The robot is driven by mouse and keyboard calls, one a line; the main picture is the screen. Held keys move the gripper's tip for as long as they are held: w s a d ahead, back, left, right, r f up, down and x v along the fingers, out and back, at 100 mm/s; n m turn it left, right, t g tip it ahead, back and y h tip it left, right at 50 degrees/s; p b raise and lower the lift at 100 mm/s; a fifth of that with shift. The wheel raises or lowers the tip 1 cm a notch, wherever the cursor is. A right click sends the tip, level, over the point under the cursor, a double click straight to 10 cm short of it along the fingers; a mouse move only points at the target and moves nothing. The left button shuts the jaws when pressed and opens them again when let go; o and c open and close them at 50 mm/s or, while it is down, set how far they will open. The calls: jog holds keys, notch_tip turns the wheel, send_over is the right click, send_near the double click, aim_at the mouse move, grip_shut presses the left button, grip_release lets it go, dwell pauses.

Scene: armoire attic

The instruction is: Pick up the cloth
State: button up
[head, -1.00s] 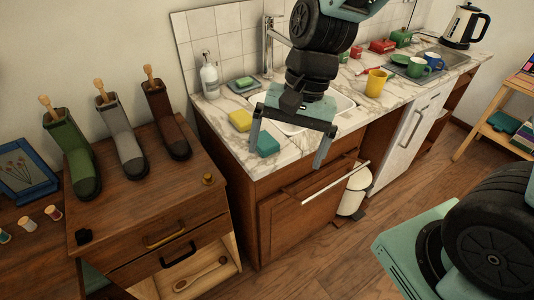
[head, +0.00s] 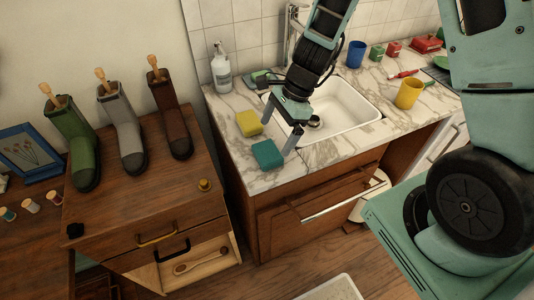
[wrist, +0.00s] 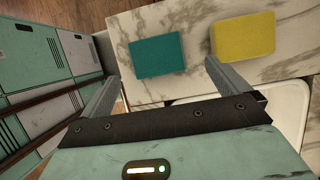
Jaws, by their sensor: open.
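No item is plainly a cloth; two small rectangular pads lie on the marble counter (head: 232,160), either of which could be a folded cloth or a sponge. The teal pad (head: 267,154) is near the front edge, and the yellow pad (head: 249,123) lies behind it. My gripper (head: 280,128) is open and empty, pointing down beside the pads near the sink. In the wrist view, the teal pad (wrist: 158,56) shows beyond and between my fingertips, and the yellow pad (wrist: 243,34) lies beyond the right fingertip. Neither pad is gripped.
The white sink (head: 352,108) is right of my gripper. A soap bottle (head: 221,68) and a green sponge dish (head: 262,78) stand behind. A yellow mug (head: 409,92) and blue cup (head: 356,54) are to the right. A wooden cabinet with boots (head: 125,135) is at left.

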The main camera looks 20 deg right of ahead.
aim_at(268, 150)
jog(key=x, duration=0.5)
jog(key=shift+s+a+f, duration=0.15)
jog(key=shift+a+f, duration=0.1)
jog(key=c, duration=1)
notch_tip(268, 150, up, 10)
jog(key=shift+r+p, duration=0.1)
jog(key=shift+p, duration=0.6)
